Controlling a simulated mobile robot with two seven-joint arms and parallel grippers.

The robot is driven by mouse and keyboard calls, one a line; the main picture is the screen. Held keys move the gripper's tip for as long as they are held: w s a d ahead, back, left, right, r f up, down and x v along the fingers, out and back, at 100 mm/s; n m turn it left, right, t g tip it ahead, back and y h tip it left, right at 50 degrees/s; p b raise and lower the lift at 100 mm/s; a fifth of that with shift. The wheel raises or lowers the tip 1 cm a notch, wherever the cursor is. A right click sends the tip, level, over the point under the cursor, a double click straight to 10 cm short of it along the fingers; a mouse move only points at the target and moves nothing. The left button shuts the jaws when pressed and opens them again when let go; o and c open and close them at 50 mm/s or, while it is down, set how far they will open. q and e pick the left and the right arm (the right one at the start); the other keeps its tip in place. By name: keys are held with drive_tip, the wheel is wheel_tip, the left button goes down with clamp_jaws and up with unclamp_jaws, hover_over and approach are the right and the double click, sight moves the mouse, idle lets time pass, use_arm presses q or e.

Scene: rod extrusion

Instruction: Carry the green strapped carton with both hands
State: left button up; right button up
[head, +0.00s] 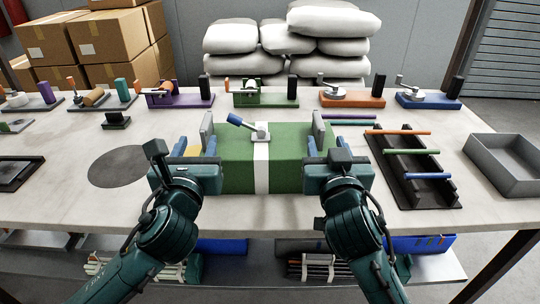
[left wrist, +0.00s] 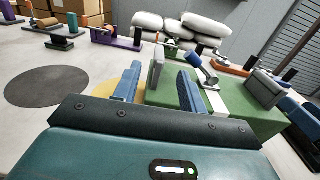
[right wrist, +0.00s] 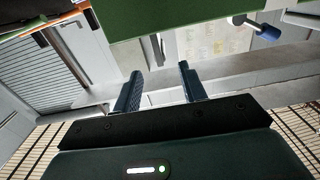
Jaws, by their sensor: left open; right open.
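The green carton (head: 233,165) with a white strap (head: 261,178) sits mid-table. A grey plate stands at its left end (head: 207,127) and another at its right end (head: 318,128). A small blue-handled lever (head: 241,122) is on top. My left gripper (head: 198,146) is open at the left end; in the left wrist view the left plate (left wrist: 157,70) shows between its blue fingers (left wrist: 158,88), contact unclear. My right gripper (head: 322,148) is open at the right end. The right wrist view shows its fingers (right wrist: 161,88) apart, with the carton (right wrist: 180,14) above them.
A black rack (head: 415,180) with coloured rods and a grey bin (head: 505,165) stand at right. A dark round mat (head: 120,166) and black tray (head: 18,172) lie at left. Several fixtures line the back, including a green one (head: 265,97). A lower shelf holds bundles.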

sight(206, 121)
use_arm(q)
drive_tip(key=w, duration=0.9)
drive_tip(key=shift+w+d, duration=0.1)
drive_tip(key=shift+w, duration=0.2)
use_arm(e)
drive_tip(key=w, duration=0.9)
drive_tip(key=shift+w, duration=0.3)
use_arm(q)
drive_tip(key=shift+c, duration=0.4)
use_arm(e)
drive_tip(key=shift+c, duration=0.4)
use_arm(q)
clamp_jaws()
use_arm(e)
clamp_jaws()
